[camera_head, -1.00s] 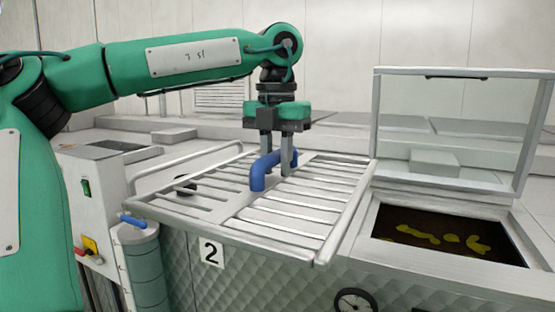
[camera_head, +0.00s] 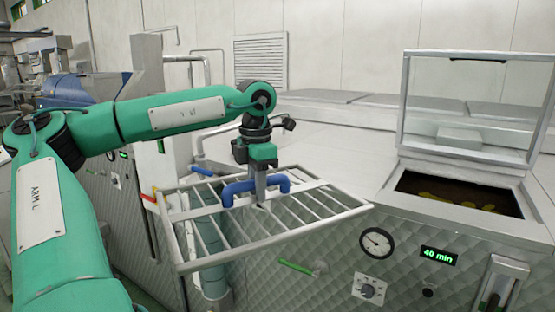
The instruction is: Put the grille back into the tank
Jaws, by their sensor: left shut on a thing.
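My left gripper (camera_head: 260,192) is shut on the blue handle (camera_head: 283,183) of the grille and points down. The grille (camera_head: 300,231) is a flat metal frame with several parallel bars. It hangs slightly tilted in the air, left of the tank opening, and overlaps the quilted metal front in the picture. The tank opening (camera_head: 440,210) is at the right, dark inside with yellow matter. Its clear framed lid (camera_head: 404,100) stands raised behind it. My right gripper is not in view.
The quilted metal front carries a round gauge (camera_head: 376,242), a "40 min" display (camera_head: 439,255), a knob (camera_head: 370,288) and a green lever (camera_head: 296,267). A blue machine (camera_head: 75,88) stands at the back left. The metal top left of the opening is bare.

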